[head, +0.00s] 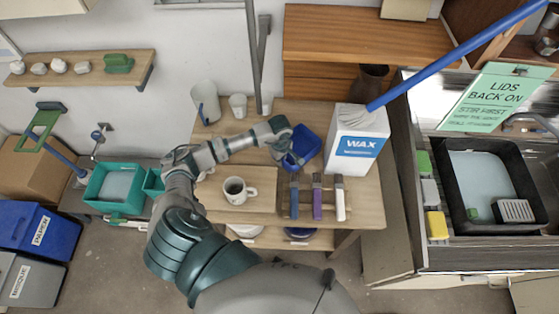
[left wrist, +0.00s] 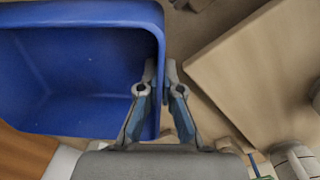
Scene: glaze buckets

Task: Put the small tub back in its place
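A small blue tub (head: 302,147) is at the back of the wooden table, left of the white WAX box (head: 356,143). It looks tilted in the head view, and I cannot tell whether it touches the table. My right gripper is in neither view.
A white mug (head: 239,191) stands on a board on the table (head: 370,208). Three brushes with blue, purple and white handles (head: 317,198) lie right of it. Jars (head: 205,103) stand at the back. A black basin (head: 490,185) is at right, a teal tub (head: 113,188) at left.

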